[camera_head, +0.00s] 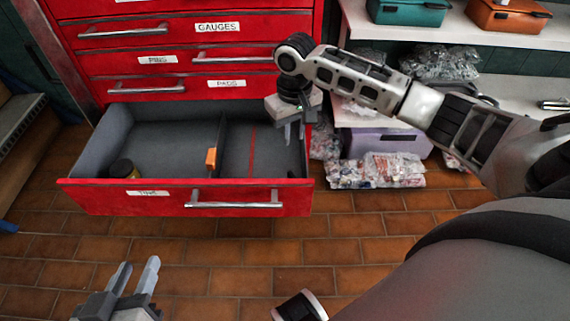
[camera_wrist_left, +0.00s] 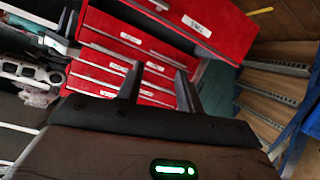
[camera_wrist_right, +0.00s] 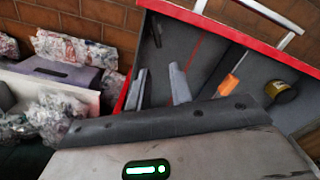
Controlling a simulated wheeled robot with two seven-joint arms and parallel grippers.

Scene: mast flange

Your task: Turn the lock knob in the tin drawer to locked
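The red tin drawer (camera_head: 120,201) is pulled open, with a grey interior split by a divider. A small dark piece (camera_head: 291,174) sits inside at the front right corner; it also shows in the right wrist view (camera_wrist_right: 156,30). I cannot tell whether it is the lock knob or how it is turned. An orange piece (camera_head: 211,157) stands by the divider; it shows in the right wrist view (camera_wrist_right: 229,86). My right gripper (camera_head: 295,133) is open and empty above the drawer's right compartment. My left gripper (camera_head: 136,276) is open and empty, low in front of the drawer.
A dark round tin (camera_head: 124,169) lies in the left compartment. A red line (camera_head: 252,150) marks the right compartment's floor. Closed red drawers (camera_head: 135,60) rise above. Bagged goods (camera_head: 378,171) and a purple box (camera_head: 385,140) stand right of the drawer. The tiled floor in front is clear.

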